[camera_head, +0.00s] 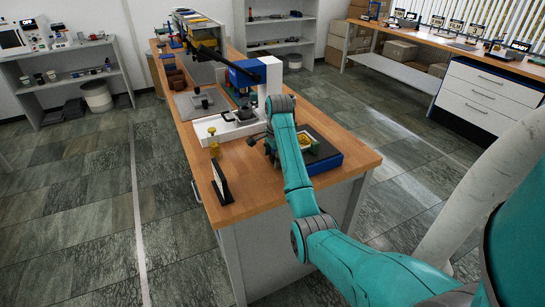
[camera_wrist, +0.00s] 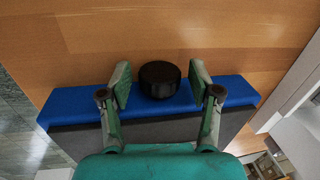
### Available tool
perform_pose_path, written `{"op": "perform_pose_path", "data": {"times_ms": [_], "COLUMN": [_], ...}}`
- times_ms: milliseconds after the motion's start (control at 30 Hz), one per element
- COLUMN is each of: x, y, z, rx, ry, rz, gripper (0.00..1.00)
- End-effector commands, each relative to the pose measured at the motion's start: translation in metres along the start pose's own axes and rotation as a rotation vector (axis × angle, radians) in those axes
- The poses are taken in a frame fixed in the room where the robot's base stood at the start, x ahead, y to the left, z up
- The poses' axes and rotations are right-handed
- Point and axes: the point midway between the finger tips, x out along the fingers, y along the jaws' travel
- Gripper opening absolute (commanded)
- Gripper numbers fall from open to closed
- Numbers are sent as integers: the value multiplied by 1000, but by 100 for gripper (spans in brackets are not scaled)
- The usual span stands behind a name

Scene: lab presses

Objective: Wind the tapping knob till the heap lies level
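The round black knob (camera_wrist: 160,80) shows in the wrist view at the edge of a blue-sided base with a dark top (camera_wrist: 60,112). My gripper (camera_wrist: 160,86) is open, with one finger on each side of the knob and a visible gap at both sides. In the head view the base (camera_head: 328,164) sits on the wooden bench, partly behind my arm. A small yellowish container (camera_head: 310,144) stands on it; its contents are too small to judge as level or heaped. My gripper (camera_head: 268,143) is mostly hidden there, and the knob cannot be made out.
A white and blue press (camera_head: 247,75) stands just behind on the bench (camera_head: 345,150). Bare wood shows at the bench's front. Shelves line the walls.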

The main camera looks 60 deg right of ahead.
Motion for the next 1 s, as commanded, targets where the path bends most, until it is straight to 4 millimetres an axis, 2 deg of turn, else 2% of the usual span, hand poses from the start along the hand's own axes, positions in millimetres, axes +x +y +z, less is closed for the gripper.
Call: {"op": "perform_pose_path", "data": {"times_ms": [33,167,200,600,933,967,1000], "x": [0,0,0,0,-1,-1,-1], "y": [0,0,0,2,1,1,1], "z": [0,0,0,0,0,0,0], "rx": [0,0,0,-2,-3,-3,-3], "ry": [0,0,0,10,11,11,11], "rz": [0,0,0,-124,-138,-138,-138], "gripper": [44,12,8,8,8,50,60]}}
